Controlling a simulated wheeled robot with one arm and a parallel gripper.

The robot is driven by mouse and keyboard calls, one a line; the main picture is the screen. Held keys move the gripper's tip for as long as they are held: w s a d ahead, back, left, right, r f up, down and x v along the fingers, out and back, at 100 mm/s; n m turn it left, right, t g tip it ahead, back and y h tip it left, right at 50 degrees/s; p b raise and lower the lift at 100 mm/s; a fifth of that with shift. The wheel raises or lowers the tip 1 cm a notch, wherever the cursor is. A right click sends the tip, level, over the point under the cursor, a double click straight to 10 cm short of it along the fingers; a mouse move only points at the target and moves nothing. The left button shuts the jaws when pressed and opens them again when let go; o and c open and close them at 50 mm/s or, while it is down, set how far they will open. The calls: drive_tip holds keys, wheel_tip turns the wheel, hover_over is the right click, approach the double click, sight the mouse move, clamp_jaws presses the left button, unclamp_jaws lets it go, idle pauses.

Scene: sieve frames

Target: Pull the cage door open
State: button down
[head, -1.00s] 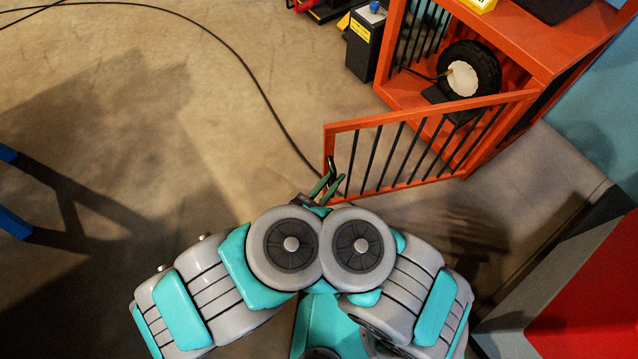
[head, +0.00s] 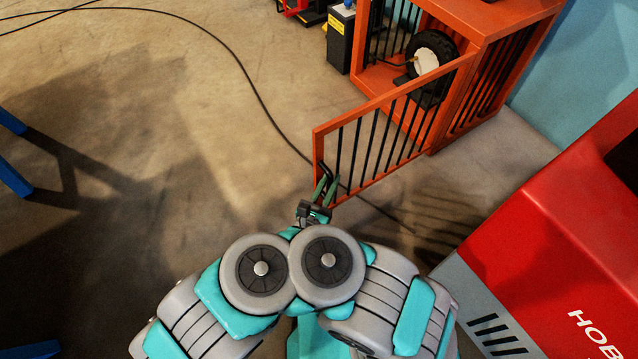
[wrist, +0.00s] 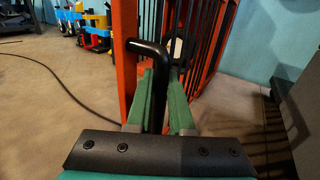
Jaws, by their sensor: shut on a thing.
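The orange cage door (head: 392,130) with black bars stands swung out from the orange cage (head: 470,40), hinged at the cage's right front edge. Its free edge points toward me. My gripper (head: 325,188) is at that free edge. In the wrist view the green fingers (wrist: 165,98) are shut on the black door handle (wrist: 150,50), which passes between them. The door frame (wrist: 124,60) rises just left of the handle there. A wheel with a black tyre (head: 432,60) sits inside the cage and shows through the opening.
A red and grey machine (head: 560,220) stands close at the right. A black cable (head: 255,90) runs over the floor and behind the door. A black battery-like box (head: 340,40) stands left of the cage. Blue legs (head: 12,175) are at the far left.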

drive_tip(key=shift+s+d, duration=0.25)
drive_tip(key=shift+s, duration=0.05)
drive_tip(key=c, duration=0.8)
unclamp_jaws()
drive_tip(key=shift+a, duration=0.1)
drive_tip(key=p+v, duration=0.1)
drive_tip(key=v, duration=0.6)
drive_tip(key=shift+s, duration=0.35)
drive_tip(key=shift+a, duration=0.15)
drive_tip(key=shift+r, duration=0.1)
